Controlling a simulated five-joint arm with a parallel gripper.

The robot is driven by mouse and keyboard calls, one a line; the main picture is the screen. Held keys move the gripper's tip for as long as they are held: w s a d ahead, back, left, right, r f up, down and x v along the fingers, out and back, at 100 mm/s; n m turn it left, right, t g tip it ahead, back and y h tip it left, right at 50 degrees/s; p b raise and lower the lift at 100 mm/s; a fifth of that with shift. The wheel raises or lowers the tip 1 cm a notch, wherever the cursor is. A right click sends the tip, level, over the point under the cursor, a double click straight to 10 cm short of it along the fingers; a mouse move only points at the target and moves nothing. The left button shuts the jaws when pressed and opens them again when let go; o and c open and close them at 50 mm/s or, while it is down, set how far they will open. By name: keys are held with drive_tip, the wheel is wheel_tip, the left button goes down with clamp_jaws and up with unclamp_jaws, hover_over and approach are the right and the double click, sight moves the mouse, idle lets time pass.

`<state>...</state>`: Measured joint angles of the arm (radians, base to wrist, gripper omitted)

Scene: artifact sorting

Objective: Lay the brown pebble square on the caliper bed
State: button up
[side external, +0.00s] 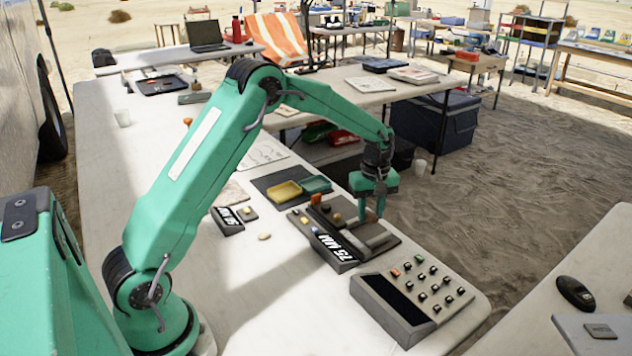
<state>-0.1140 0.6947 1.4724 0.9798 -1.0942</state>
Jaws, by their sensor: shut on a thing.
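Small coloured blocks stand at the bed's left end. A keypad console (410,288) stands close in front. Yellow (285,191) and green (315,184) trays lie behind on a dark mat. A pale pebble (264,237) lies left, near a small labelled block (228,221).

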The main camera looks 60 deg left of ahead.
sight(367, 232)
drive_tip(key=shift+w+a+f, duration=0.3)
drive_tip(key=shift+a+f, duration=0.15)
drive_tip(key=shift+a, duration=0.2)
drive_tip(key=shift+f, duration=0.1)
drive_tip(key=shift+f, duration=1.9)
drive_tip(key=shift+f, duration=0.1)
drive_tip(key=o, duration=1)
drive_tip(key=shift+c, duration=0.2)
